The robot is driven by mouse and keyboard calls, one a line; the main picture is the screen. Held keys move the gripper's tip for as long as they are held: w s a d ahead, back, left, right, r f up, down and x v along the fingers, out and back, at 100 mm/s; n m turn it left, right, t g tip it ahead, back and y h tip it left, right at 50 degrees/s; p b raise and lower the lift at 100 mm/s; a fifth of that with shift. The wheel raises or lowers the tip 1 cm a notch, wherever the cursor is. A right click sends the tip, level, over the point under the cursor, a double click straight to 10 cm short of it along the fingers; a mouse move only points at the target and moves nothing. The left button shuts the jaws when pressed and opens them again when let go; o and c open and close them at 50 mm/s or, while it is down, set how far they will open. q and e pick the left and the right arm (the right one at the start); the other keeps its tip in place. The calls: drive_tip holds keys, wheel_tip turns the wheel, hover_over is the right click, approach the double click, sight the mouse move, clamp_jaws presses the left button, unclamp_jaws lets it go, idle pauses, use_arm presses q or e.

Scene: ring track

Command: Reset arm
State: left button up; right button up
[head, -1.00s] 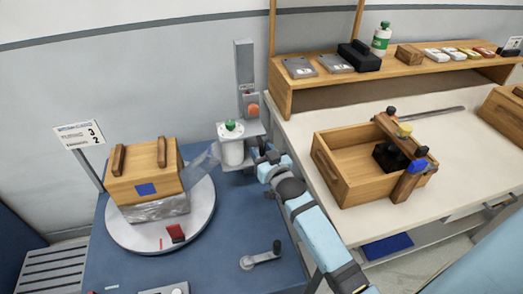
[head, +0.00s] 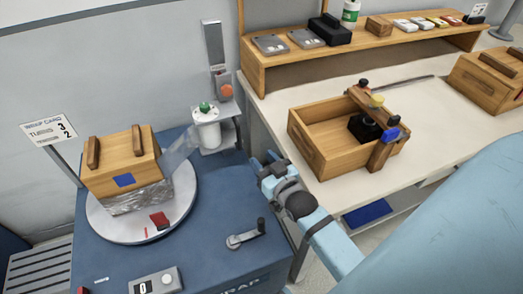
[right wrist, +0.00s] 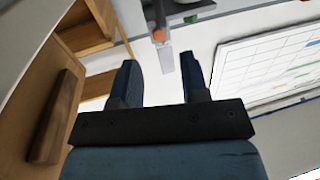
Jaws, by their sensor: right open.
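My right gripper (head: 266,161) is open and empty in the head view, between the blue wrapping station and the bench. Its two dark fingers (right wrist: 162,85) stand apart with nothing between them in the right wrist view. My left gripper is not in view. A wooden crate (head: 122,160) with a blue label sits on the round white turntable (head: 185,205), its lower part covered in clear film. The film runs to the white roll (head: 207,130) with a green top, left of my right gripper and apart from it.
The blue station (head: 205,260) carries a crank (head: 247,235) and a counter box (head: 156,284). An open wooden tool box (head: 308,142) stands on the bench (head: 290,108) to the right. A shelf (head: 262,62) with several items is behind it. A card sign (head: 48,131) stands at left.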

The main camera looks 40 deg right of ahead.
drive_tip(key=s+a+f+n+g+y, duration=0.35)
drive_tip(key=s+a+f+g, duration=0.35)
drive_tip(key=s+a+f, duration=0.5)
use_arm(q)
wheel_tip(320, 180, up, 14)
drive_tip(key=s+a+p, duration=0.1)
drive_tip(key=p, duration=1.7)
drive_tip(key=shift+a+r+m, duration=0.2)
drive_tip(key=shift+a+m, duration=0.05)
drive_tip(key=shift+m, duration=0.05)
use_arm(e)
drive_tip(key=s+d+r, duration=0.1)
drive_tip(key=s+r, duration=0.2)
drive_tip(key=r, duration=1)
drive_tip(key=shift+r+y, duration=0.35)
drive_tip(key=shift+r, duration=0.05)
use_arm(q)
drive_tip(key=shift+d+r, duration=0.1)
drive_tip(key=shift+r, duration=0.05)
use_arm(e)
drive_tip(key=shift+o, duration=0.4)
